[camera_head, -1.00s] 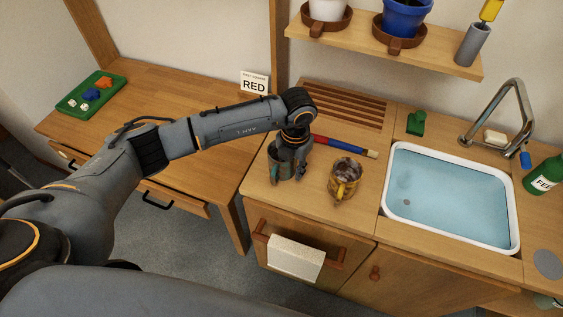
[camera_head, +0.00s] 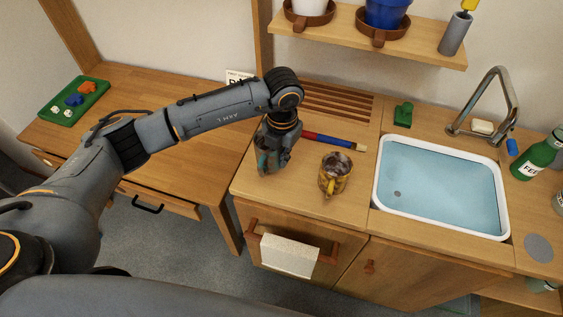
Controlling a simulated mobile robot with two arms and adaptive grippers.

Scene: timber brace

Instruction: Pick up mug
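A yellow mug (camera_head: 335,176) with a brown, mottled inside stands upright on the wooden counter, its handle toward the front. My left gripper (camera_head: 268,165) points down over the counter to the left of the yellow mug, apart from it. A grey-green cup or mug (camera_head: 263,160) is at the gripper's fingers, mostly hidden by them. I cannot tell whether the fingers are closed on it. My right gripper is not in view.
A red and blue rod (camera_head: 325,139) lies behind the yellow mug. A white-rimmed sink (camera_head: 376,190) with water is to the right. A shelf (camera_head: 340,44) with pots hangs above. A green tray (camera_head: 98,86) sits on the left desk.

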